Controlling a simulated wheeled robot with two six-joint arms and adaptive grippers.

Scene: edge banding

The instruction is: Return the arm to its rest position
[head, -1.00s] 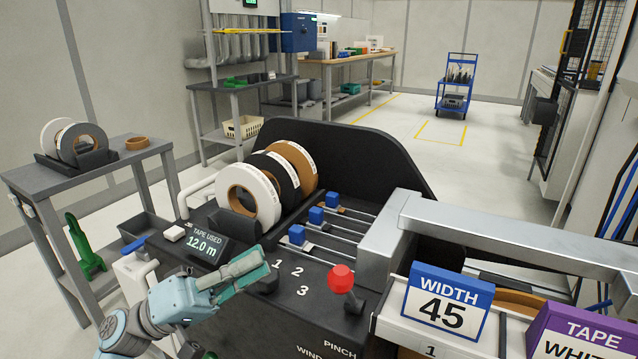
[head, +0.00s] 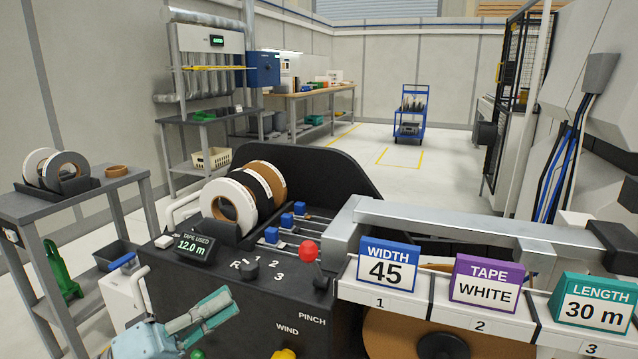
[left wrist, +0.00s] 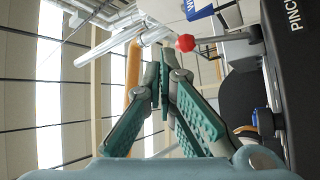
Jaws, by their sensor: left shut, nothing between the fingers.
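My left gripper (head: 222,302) is at the lower left of the head view, in front of the black machine's front panel. Its teal fingers are shut with nothing between them. In the left wrist view the closed fingers (left wrist: 160,85) show in the middle, pointing up the picture. They look apart from the machine, whose dark panel (left wrist: 292,60) runs along the right edge. My right gripper is in neither view.
The black machine (head: 350,185) carries white, black and brown tape rolls (head: 245,195) and a red-knobbed lever (head: 309,252). Signs read WIDTH 45 (head: 388,268), TAPE WHITE (head: 486,284) and LENGTH 30 m (head: 597,302). A grey side table (head: 75,197) stands at left.

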